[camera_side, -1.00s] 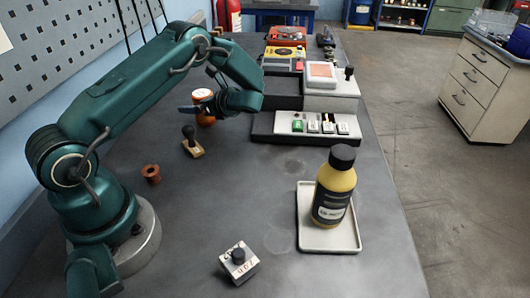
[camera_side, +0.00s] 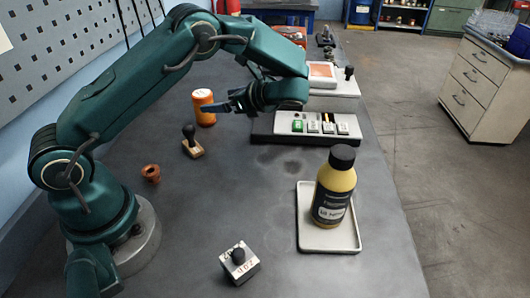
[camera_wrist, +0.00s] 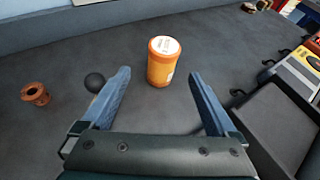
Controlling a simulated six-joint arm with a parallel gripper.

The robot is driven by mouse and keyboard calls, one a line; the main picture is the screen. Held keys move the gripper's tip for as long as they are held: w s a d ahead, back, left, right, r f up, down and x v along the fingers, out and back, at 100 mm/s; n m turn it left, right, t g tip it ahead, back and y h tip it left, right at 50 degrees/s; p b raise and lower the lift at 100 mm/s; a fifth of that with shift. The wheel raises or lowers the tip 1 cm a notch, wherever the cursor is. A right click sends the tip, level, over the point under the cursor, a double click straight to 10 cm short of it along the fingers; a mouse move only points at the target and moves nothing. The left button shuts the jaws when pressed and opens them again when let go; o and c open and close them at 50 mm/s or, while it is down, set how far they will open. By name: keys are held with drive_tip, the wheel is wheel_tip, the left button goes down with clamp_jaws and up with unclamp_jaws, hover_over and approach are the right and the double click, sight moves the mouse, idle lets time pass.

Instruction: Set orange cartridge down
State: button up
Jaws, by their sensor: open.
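The orange cartridge (camera_side: 204,108) stands upright on the dark bench, with a white label and pale top. In the wrist view the cartridge (camera_wrist: 162,62) stands beyond and between the fingertips, apart from both. My gripper (camera_side: 232,104) is to its right in the side view, with its jaws open and empty. In the wrist view both blue fingers of my gripper (camera_wrist: 160,75) are spread wide.
A black-knobbed stamp (camera_side: 192,143) and a brown spool (camera_side: 151,173) stand nearby. A device with several buttons (camera_side: 318,125) lies right of the cartridge. A yellow bottle (camera_side: 333,187) stands on a white tray (camera_side: 340,243). A small knobbed block (camera_side: 239,264) is in front.

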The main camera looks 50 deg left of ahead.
drive_tip(key=s+d+r+n+t+h, duration=0.3)
drive_tip(key=s+d+r+n+h, duration=0.1)
drive_tip(key=s+d+n+h, duration=0.2)
drive_tip(key=s+d+r+n+t+h, duration=0.4)
drive_tip(key=s+d+n+h, duration=0.2)
drive_tip(key=s+d+n, duration=0.3)
drive_tip(key=shift+s+d+n+t+h, duration=0.3)
drive_tip(key=shift+s+d+h, duration=0.1)
drive_tip(key=shift+d, duration=0.55)
